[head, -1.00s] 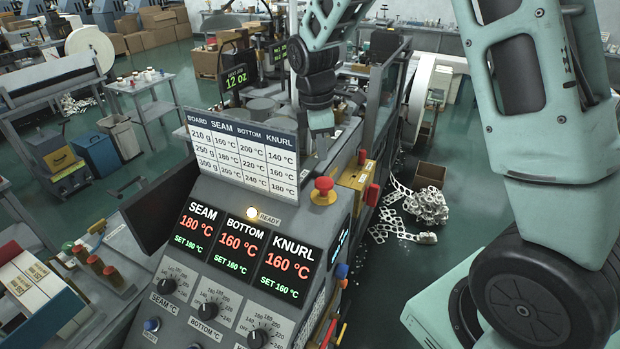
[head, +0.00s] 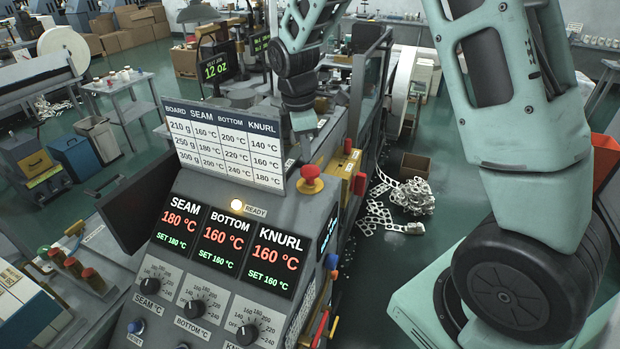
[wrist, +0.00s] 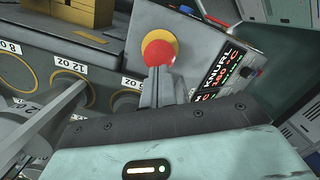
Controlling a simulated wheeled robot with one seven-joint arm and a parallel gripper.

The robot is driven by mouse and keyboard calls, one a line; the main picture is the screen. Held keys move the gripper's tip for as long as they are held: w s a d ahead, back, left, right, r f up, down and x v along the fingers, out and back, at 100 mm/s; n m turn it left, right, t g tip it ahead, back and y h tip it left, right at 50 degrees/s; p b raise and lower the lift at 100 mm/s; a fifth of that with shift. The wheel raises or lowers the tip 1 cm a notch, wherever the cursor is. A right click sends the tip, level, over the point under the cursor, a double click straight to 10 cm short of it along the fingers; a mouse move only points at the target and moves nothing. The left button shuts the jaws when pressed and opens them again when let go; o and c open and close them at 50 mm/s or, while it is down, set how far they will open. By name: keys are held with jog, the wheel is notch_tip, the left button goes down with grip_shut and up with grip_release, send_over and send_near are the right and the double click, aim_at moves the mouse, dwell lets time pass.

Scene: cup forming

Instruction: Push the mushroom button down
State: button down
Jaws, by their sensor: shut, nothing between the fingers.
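The red mushroom button (head: 310,178) sits at the upper right of the grey control panel, right of the temperature chart. In the wrist view the red dome (wrist: 160,53) stands on a yellow collar (wrist: 147,40). My gripper (wrist: 159,74) is shut and empty. Its fingertips overlap the near edge of the button in the wrist view; I cannot tell whether they touch it. In the head view my gripper's body (head: 302,118) is beyond the button and the chart's right edge, with its fingers hard to make out.
The temperature chart (head: 225,147) stands up from the panel, close to my gripper. Temperature displays (head: 228,238) and knobs (head: 194,308) fill the panel below. A yellow block (head: 343,172) and red parts lie right of the button.

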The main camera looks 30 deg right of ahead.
aim_at(308, 168)
notch_tip(308, 168, down, 3)
jog(key=shift+d+f+b, duration=0.1)
jog(key=shift+d+b, duration=0.05)
jog(key=shift+b, duration=0.8)
